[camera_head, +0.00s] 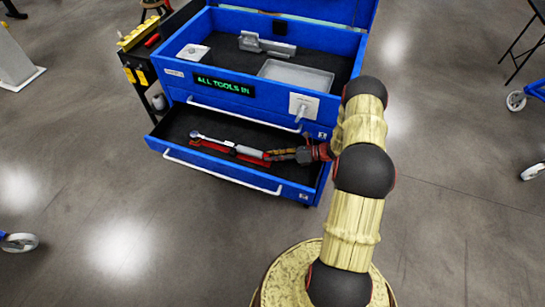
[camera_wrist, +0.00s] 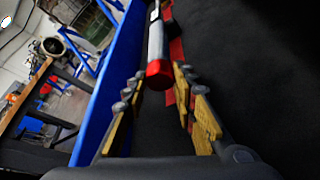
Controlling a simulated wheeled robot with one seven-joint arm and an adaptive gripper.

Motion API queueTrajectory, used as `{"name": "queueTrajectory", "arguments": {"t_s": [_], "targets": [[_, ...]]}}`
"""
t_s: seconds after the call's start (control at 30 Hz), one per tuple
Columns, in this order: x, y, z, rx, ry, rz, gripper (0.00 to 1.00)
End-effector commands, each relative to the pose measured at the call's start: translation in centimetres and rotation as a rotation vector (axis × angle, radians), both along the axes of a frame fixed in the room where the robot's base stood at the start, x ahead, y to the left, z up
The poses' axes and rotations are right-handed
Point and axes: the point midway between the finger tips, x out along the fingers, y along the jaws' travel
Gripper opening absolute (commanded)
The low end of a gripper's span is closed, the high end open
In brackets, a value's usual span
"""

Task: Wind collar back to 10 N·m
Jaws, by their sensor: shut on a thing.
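A torque wrench (camera_head: 222,144) with a silver shaft and grey handle lies in the open lower drawer (camera_head: 215,178) of a blue tool chest. Its round head is at the left, on a red holder (camera_head: 208,146). The handle's red end collar (camera_wrist: 158,72) faces the wrist camera; its scale is too small to read. My gripper (camera_head: 270,156) reaches into the drawer from the right, at the handle end. In the wrist view its yellow-padded fingers (camera_wrist: 158,88) are on either side of the red collar, shut on it. The finger contact is partly hidden in the head view.
The drawer's front with its white handle (camera_head: 222,171) and the chest's blue side walls bound the space. The upper compartment holds a grey tray (camera_head: 297,78) and a metal tool (camera_head: 266,46). A display (camera_head: 224,85) reads "ALL TOOLS IN". A dark cart (camera_head: 150,60) stands at left.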

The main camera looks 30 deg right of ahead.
Motion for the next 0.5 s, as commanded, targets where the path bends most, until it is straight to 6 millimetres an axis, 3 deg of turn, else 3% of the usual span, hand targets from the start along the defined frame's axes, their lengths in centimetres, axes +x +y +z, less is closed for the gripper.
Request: {"name": "queueTrajectory", "arguments": {"t_s": [0.5], "targets": [[0.12,-0.16,-0.08,0.132,0.104,-0.003,0.02]]}}
